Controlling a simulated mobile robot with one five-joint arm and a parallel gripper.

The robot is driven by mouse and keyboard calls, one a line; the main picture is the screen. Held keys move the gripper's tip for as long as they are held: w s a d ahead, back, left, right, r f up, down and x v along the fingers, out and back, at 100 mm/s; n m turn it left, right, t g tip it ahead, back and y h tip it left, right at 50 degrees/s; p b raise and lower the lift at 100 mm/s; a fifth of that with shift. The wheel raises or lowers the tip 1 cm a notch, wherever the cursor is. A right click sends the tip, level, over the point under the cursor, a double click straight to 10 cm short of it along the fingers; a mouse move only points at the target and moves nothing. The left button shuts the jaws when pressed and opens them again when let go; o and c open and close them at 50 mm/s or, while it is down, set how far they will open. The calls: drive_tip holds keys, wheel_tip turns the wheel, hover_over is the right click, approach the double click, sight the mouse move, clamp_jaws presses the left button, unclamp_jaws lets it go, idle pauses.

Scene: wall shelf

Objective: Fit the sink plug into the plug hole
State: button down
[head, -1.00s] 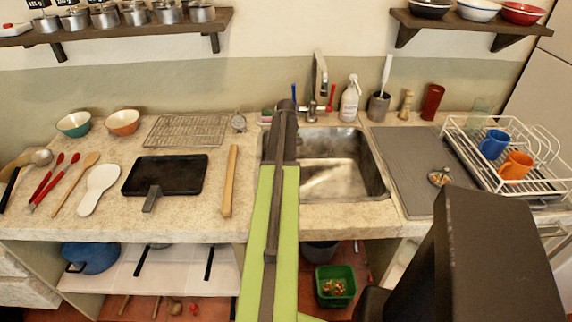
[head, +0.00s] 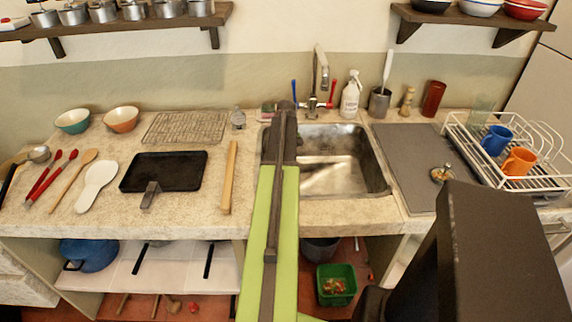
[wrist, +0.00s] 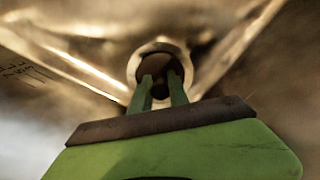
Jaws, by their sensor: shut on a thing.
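The metal sink (head: 375,170) is set into the counter, right of my arm in the head view. In the wrist view, my gripper (wrist: 161,78) is shut on a dark, round sink plug (wrist: 161,66). The bright metal ring of the plug hole (wrist: 139,57) shows around the plug. The plug lies over or within the ring; I cannot tell whether it is seated or just above. My arm hides the gripper, plug and hole in the head view.
A grey draining mat (head: 405,150) with a small round metal piece (head: 440,174) lies right of the sink. A white dish rack (head: 505,180) with mugs stands farther right. The tap (head: 320,70) and a spray bottle (head: 351,93) stand behind the sink.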

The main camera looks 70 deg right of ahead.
drive_tip(key=shift+f+b, duration=0.35)
drive_tip(key=shift+f, duration=0.05)
drive_tip(key=c, duration=1.2)
unclamp_jaws()
drive_tip(key=shift+o, duration=0.2)
drive_tip(key=shift+r, duration=0.15)
wheel_tip(320, 180, up, 17)
drive_tip(key=p, duration=1.7)
drive_tip(key=shift+p, duration=0.3)
drive_tip(key=shift+r, duration=0.1)
